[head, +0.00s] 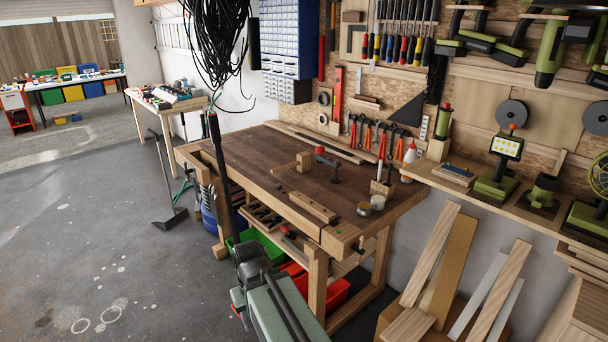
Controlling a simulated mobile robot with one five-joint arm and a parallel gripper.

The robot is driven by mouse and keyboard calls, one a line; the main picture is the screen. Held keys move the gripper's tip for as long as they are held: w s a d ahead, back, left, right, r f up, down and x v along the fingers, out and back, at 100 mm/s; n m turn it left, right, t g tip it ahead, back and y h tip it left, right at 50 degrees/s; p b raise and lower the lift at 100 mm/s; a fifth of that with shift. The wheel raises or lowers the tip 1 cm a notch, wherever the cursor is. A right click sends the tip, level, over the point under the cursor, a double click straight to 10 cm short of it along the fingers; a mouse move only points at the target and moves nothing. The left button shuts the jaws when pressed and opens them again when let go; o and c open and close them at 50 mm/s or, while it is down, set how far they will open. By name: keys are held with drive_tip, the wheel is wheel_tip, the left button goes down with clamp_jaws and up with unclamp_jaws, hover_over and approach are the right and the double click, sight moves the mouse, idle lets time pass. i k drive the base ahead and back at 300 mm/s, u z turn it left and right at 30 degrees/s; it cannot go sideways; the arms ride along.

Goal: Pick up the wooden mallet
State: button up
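The wooden mallet (304,162) lies on the dark top of the workbench (245,150), near its middle. Its head is a light wood block, and its thin handle points left. Nothing is seen touching it from above. My arm rises from the bottom of the head view, in front of the bench's left end. A slim dark length of it reaches up to a small tip left of the mallet and apart from it. I cannot make out gripper fingers there, so whether my gripper is open or shut does not show.
A dark upright tool with a red part (320,151) stands just right of the mallet. A long wood block (312,207) lies in front, with small round tins (364,208) at the right. Pliers (368,135) hang behind. Open grey floor (90,240) lies left.

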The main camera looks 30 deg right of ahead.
sight(303, 162)
drive_tip(key=u, duration=0.85)
drive_tip(key=i, duration=3.5)
drive_tip(key=z, duration=1.15)
drive_tip(key=i, duration=0.55)
drive_tip(key=z, duration=0.5)
drive_tip(key=k, duration=0.9)
drive_tip(key=z, duration=0.25)
drive_tip(key=i, duration=0.65)
drive_tip(key=u, duration=0.25)
